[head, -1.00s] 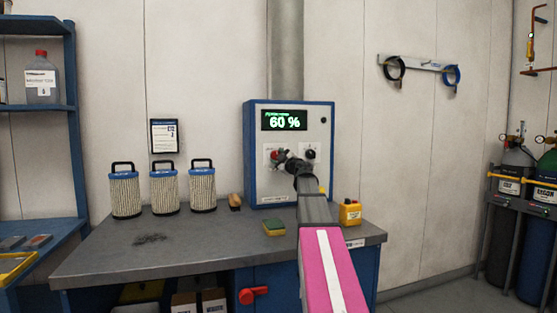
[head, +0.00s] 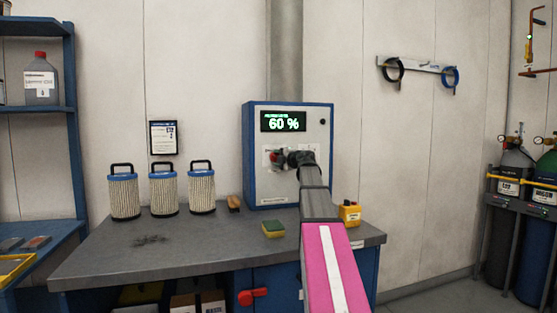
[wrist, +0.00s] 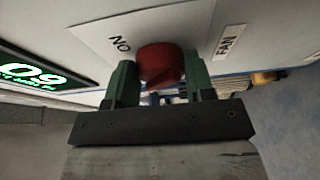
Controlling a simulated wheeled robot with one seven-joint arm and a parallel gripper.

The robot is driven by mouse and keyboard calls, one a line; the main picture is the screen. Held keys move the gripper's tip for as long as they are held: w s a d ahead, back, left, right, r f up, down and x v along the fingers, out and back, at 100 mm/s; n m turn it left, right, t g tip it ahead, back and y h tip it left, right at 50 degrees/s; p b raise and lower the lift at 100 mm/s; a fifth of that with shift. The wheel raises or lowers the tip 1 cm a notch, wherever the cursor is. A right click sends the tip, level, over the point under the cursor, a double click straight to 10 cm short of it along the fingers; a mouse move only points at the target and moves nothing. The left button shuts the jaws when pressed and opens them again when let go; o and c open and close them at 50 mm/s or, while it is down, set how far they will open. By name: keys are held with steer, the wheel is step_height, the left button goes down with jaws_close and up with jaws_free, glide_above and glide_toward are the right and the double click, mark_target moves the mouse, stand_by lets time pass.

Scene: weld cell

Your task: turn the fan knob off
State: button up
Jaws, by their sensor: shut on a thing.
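The fan knob (wrist: 160,63) is red and round, on a light panel plate. In the wrist view it sits between the two green fingers of my gripper (wrist: 161,77), which are shut on it. The words FAN and ON are printed on labels beside it, seen turned. In the head view the control box (head: 251,150) is blue with a light front, and its display (head: 284,121) reads 60 %. My gripper (head: 281,158) reaches the box front at the red knob, which is partly hidden. The knob's pointer direction cannot be told.
The box stands on a grey workbench (head: 185,240). Several white filters with blue tops (head: 163,192), a sponge (head: 273,229) and a yellow container (head: 350,213) are on it. Gas cylinders (head: 500,235) stand at the right. The front bench top is mostly clear.

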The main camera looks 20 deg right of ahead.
stand_by(0.4)
steer(key=o, duration=0.9)
steer(key=v, duration=1.1)
steer(key=shift+a, duration=0.1)
